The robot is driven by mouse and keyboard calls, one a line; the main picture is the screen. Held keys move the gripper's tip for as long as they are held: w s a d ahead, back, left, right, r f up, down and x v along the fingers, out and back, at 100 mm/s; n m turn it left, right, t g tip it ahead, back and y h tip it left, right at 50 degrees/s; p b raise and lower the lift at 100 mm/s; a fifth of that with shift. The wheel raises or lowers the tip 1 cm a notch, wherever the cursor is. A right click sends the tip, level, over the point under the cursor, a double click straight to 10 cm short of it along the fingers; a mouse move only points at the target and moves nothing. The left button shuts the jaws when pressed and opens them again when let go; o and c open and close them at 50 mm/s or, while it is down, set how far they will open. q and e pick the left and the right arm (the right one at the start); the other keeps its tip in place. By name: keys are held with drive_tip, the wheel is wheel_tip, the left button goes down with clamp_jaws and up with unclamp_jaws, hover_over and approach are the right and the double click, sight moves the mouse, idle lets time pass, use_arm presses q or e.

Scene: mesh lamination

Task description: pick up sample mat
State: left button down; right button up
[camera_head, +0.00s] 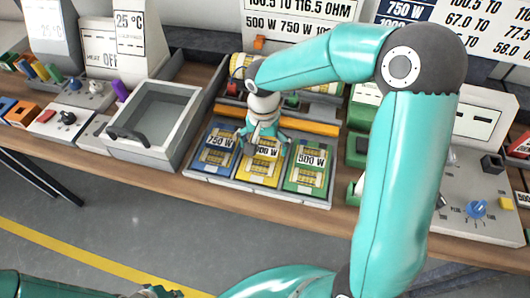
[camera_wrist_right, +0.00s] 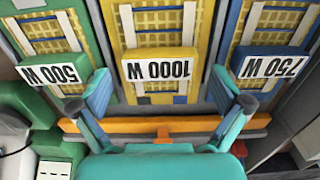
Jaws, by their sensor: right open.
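Three sample mats lie side by side in a grey tray (camera_head: 260,190). In the head view they are a blue 750 W mat (camera_head: 214,152), a yellow 1000 W mat (camera_head: 262,170) and a green 500 W mat (camera_head: 306,172). In the right wrist view the yellow mat (camera_wrist_right: 158,38) is in the middle, the green mat (camera_wrist_right: 50,40) left and the blue mat (camera_wrist_right: 270,35) right. My right gripper (camera_wrist_right: 161,82) is open and empty over the yellow mat's label end, one finger towards each neighbouring mat. My left gripper (camera_head: 155,291) barely shows at the bottom edge; its fingers cannot be made out.
An orange bar (camera_head: 306,124) runs along the tray behind the mats. A grey open bin (camera_head: 158,112) with a dark handle stands left of the tray. A control panel (camera_head: 470,190) with a blue knob stands to the right. The wooden bench edge (camera_head: 130,182) runs in front.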

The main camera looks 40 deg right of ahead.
drive_tip(key=shift+w+f, duration=0.1)
drive_tip(key=shift+f, duration=0.5)
drive_tip(key=c, duration=1.1)
drive_tip(key=shift+r, duration=0.1)
drive_tip(key=shift+r, duration=0.1)
